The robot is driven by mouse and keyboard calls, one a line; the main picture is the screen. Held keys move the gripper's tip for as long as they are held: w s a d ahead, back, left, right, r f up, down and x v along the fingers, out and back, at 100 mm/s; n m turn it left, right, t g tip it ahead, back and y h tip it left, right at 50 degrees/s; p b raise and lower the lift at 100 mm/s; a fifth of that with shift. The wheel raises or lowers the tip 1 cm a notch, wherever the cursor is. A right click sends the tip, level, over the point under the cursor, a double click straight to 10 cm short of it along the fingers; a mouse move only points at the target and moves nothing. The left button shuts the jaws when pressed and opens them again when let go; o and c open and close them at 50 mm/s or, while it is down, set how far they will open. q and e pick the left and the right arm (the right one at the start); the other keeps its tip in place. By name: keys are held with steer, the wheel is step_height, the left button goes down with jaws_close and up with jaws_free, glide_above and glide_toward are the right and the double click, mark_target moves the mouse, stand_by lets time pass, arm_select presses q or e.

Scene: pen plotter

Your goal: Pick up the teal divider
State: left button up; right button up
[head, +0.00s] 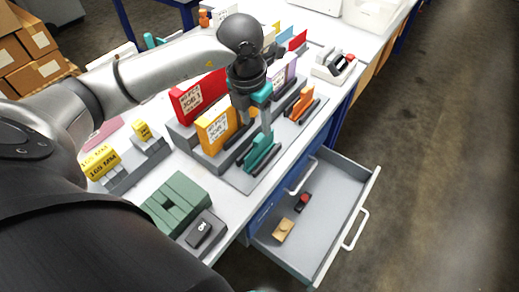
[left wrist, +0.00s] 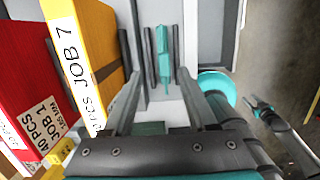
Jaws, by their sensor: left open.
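The teal divider (head: 261,153) stands in a slotted grey rack at the front edge of the table. It also shows in the left wrist view (left wrist: 163,50), thin and seen from above between two dark rails. My left gripper (head: 255,121) is pointed down above the rack, just over the divider. In the left wrist view its two fingers (left wrist: 158,88) are apart, with the divider ahead between them and nothing held. The divider's lower part is hidden in the rack.
The yellow job box (head: 216,128) and red job box (head: 199,96) stand close left of my gripper. An orange divider (head: 301,103) is in the rack to the right. An open drawer (head: 326,214) juts out below. A green block (head: 175,205) is nearer.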

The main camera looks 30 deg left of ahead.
mark_target(260, 137)
arm_select(q)
steer(key=f, duration=0.4)
steer(key=shift+w+d+f+b, duration=0.15)
steer(key=shift+d+f+b, duration=0.2)
steer(key=shift+f+b, duration=0.05)
steer(key=shift+r, duration=0.1)
jaws_close()
stand_by(0.9)
